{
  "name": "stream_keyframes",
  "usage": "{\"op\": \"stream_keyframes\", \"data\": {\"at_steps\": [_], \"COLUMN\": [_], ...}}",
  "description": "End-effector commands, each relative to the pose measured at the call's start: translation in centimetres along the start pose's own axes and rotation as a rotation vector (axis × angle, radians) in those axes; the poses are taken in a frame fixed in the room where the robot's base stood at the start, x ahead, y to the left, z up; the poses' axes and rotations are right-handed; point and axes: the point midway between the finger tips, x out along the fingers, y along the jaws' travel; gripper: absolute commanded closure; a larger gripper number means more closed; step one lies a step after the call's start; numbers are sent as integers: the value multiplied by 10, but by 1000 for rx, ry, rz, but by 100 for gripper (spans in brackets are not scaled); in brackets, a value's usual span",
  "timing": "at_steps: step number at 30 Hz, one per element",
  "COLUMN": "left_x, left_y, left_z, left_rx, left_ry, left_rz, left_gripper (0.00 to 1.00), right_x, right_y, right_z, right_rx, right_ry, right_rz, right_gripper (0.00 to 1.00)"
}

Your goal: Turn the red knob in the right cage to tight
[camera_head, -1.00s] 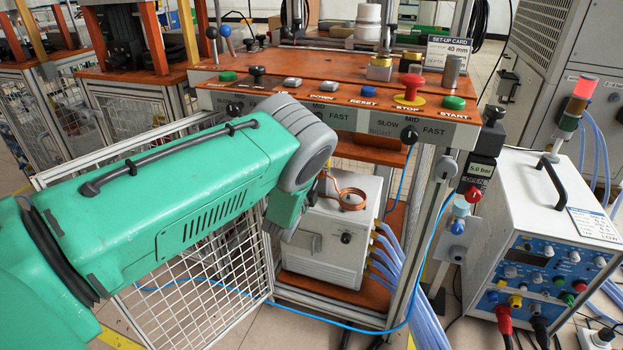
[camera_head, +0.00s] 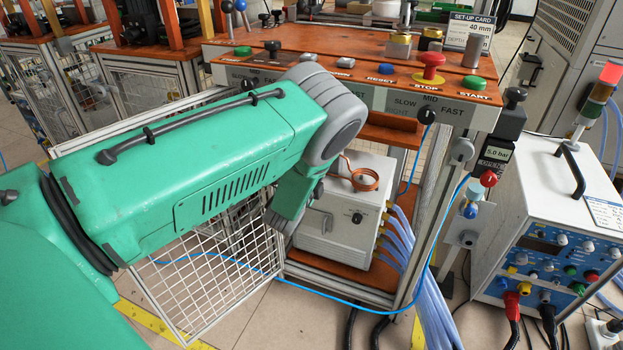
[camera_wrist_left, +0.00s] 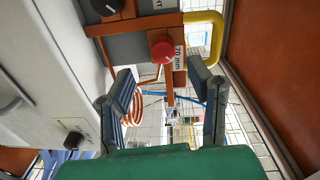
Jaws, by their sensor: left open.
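In the left wrist view, a round red knob (camera_wrist_left: 162,47) sits on a grey and orange block, beside a "70 mm" label. My left gripper (camera_wrist_left: 161,72) is open, and its two grey fingers stand apart on either side of the line to the knob. Nothing is between the fingers, and I see no contact with the knob. In the head view my green left arm reaches in beside the white heater box (camera_head: 343,222), under the orange table; its gripper and the red knob are hidden there. My right gripper is in neither view.
A yellow bent tube (camera_wrist_left: 214,38) runs beside the knob, and a black knob (camera_wrist_left: 106,6) is at upper left. A copper coil (camera_head: 364,179) tops the heater box. A white mesh door (camera_head: 215,285) stands below my arm. A blue hose crosses the floor.

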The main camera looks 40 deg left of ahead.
Motion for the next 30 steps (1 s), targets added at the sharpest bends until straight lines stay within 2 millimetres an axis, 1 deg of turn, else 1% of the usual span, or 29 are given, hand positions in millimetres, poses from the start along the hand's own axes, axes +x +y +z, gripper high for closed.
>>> {"op": "stream_keyframes", "data": {"at_steps": [1,6,9,12,16,30], "left_x": [-12,-45,-58,-65,-69,-68], "left_y": [1,2,3,2,2,2], "left_z": [0,-1,-1,-1,-1,0], "left_rx": [1,1,-1,-1,-1,-2], "left_ry": [-1,0,0,0,0,0], "left_rz": [4,4,4,3,2,3], "left_gripper": [53,53,53,53,53,53], "right_x": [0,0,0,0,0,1], "right_y": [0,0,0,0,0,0], "right_z": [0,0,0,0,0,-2], "right_rx": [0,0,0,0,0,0], "right_ry": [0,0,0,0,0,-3], "right_rz": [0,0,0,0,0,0], "right_gripper": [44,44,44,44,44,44]}}
